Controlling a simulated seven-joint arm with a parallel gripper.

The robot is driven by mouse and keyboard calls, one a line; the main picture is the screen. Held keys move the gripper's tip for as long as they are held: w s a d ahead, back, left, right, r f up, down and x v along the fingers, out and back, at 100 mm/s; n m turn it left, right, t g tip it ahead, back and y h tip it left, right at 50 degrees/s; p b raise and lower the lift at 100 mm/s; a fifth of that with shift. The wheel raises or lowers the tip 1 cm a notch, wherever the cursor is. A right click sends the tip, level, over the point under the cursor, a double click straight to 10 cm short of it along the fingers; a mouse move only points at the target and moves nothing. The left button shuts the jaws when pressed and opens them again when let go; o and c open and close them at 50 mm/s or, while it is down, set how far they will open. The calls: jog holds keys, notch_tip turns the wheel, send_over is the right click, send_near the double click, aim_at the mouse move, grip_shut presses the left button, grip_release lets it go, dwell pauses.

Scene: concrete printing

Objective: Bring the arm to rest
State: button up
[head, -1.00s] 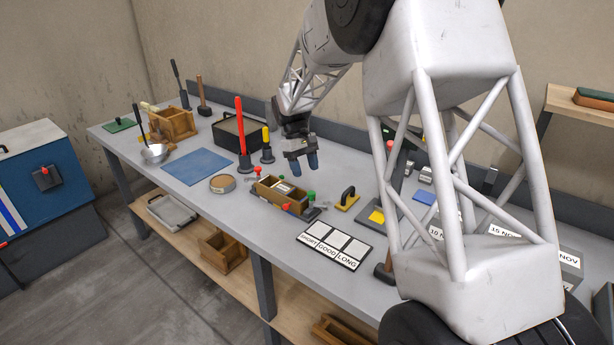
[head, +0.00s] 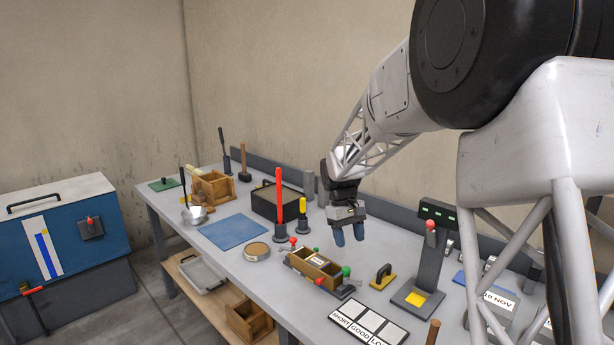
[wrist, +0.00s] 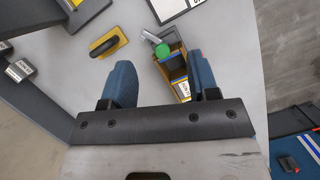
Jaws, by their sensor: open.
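My gripper (head: 348,236) hangs above the workbench (head: 228,259), fingers pointing down, behind the wooden mould box. In the wrist view its two blue fingers (wrist: 160,88) are spread apart with nothing held between them. The wooden mould box (head: 313,268) stands on the bench with red and green knobs at its ends. It also shows in the wrist view (wrist: 174,68), beyond and partly beside the right finger. The gripper looks apart from the box and the bench.
A yellow float with black handle (head: 383,278), a stand with a red knob (head: 430,262) and a SHORT/GOOD/LONG board (head: 367,322) are nearby. A red upright tool (head: 280,205), a black bin (head: 270,204) and a blue mat (head: 233,232) lie left. A blue cabinet (head: 62,245) stands far left.

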jog(key=s+d+r+m+t, duration=0.1)
jog(key=s+d+r, duration=0.15)
jog(key=s, duration=0.75)
jog(key=s+d+r+m+t+y, duration=0.15)
jog(key=s+r, duration=0.25)
jog(key=s, duration=0.7)
jog(key=s+d+r+m+t, duration=0.1)
jog(key=s+d+r+t, duration=0.15)
jog(key=s, duration=0.75)
jog(key=s+f+m, duration=0.1)
jog(key=s+f, duration=0.1)
jog(key=s, duration=1)
jog(key=shift+f+m+t, duration=0.25)
jog(key=shift+m+t, duration=0.1)
jog(key=shift+t, duration=0.05)
